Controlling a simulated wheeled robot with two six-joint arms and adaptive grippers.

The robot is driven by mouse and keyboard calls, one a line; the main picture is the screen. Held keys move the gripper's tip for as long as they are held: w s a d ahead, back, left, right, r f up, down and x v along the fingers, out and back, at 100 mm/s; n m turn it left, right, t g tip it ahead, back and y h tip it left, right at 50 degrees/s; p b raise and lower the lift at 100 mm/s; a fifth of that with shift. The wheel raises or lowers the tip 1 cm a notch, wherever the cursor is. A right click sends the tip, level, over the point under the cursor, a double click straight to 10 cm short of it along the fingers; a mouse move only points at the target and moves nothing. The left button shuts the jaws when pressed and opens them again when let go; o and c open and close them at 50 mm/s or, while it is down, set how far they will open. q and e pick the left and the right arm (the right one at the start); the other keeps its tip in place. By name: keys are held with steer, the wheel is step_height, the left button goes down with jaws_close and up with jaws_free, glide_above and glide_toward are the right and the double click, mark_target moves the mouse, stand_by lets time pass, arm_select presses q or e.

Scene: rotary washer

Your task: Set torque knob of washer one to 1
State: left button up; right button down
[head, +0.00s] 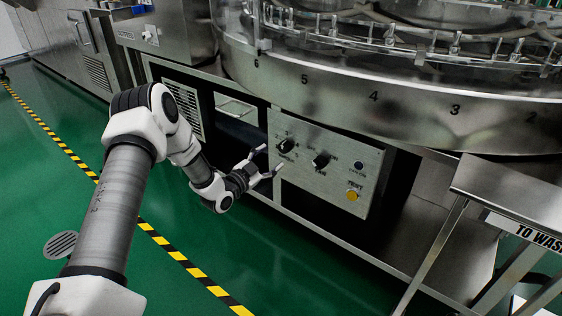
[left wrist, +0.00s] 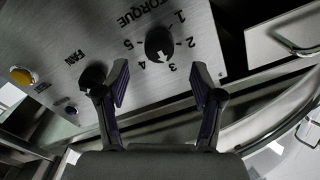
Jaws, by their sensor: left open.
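The torque knob (head: 286,146) is a black dial on the steel control panel (head: 345,190) of the washer. In the left wrist view the torque knob (left wrist: 158,44) has the numbers 1 to 5 around it. A light mark on its face seems to lie toward the 3 and 4 side; the exact setting is hard to read. My left gripper (head: 270,161) is open and empty, just in front of the panel. In the left wrist view its fingertips (left wrist: 160,80) are on either side below the knob, apart from it. My right gripper is not in view.
The fan knob (head: 320,161) is beside the torque knob, close to one finger in the left wrist view. A yellow button (head: 352,196) sits lower right on the panel. The washer's round drum (head: 340,95) overhangs above. A steel table (head: 510,195) stands at right. Green floor (head: 190,255) is clear.

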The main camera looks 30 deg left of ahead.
mark_target(282, 149)
arm_select(q)
steer(key=w, duration=0.1)
steer(key=w+b, duration=0.1)
steer(key=w, duration=0.1)
steer(key=w+b, duration=0.1)
steer(key=w, duration=0.1)
steer(key=shift+d+f, duration=0.2)
steer(key=shift+d, duration=0.05)
steer(key=shift+w+r, duration=0.15)
steer(key=shift+w, duration=0.2)
steer(key=c, duration=1.1)
steer(key=shift+c, duration=0.2)
